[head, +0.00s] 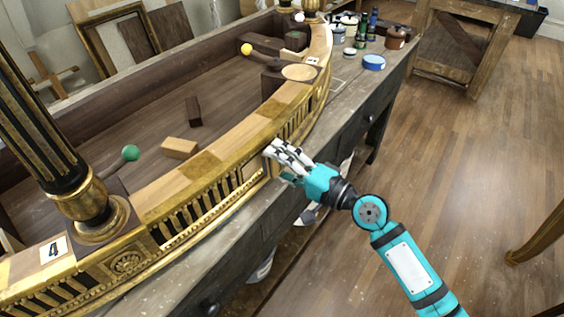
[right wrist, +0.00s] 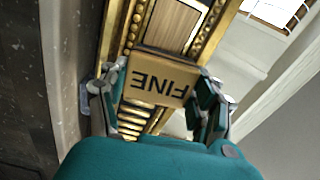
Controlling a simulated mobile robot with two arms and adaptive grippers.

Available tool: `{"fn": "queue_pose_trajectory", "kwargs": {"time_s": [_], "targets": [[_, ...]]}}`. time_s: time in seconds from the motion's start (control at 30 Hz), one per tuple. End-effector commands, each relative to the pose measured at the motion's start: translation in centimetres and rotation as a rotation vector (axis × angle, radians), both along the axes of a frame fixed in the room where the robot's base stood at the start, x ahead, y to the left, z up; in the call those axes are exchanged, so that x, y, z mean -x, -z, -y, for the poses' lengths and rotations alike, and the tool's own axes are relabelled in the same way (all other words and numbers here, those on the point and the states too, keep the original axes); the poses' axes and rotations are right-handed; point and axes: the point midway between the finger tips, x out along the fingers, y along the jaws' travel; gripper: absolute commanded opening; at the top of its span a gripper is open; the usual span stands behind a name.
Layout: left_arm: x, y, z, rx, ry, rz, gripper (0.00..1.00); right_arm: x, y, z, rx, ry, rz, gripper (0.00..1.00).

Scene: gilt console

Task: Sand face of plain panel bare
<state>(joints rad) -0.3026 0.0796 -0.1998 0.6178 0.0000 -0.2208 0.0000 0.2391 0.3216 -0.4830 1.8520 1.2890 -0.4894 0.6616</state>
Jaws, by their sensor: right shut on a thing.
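My right gripper (head: 282,158) is at the curved gilt front of the console (head: 160,240). In the right wrist view my right gripper (right wrist: 158,88) is shut on a tan sanding block (right wrist: 156,82) marked FINE. Beyond the block, that view shows a plain panel (right wrist: 172,22) with a brown wood-coloured face between gold beaded borders. The block overlaps the panel's near end in the picture; whether it touches the face I cannot tell. In the head view my fingers hide most of the block and panel. My left gripper is not in view.
The console lies on a grey workbench (head: 235,235). A black and gold column (head: 40,130) stands at the left. A wood block (head: 180,148), a green ball (head: 131,153) and a yellow ball (head: 246,49) show inside.

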Motion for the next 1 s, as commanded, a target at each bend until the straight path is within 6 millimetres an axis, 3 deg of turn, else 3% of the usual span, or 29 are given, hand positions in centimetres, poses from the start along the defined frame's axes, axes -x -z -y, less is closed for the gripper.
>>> {"fn": "queue_pose_trajectory", "kwargs": {"time_s": [0.7,1.0], "targets": [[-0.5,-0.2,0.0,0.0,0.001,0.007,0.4,-0.9,-0.1,-1.2,-0.002,0.0,0.001,0.38],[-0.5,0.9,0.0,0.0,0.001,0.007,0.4,-1.7,0.2,-0.5,0.001,0.001,0.003,0.38]]}}
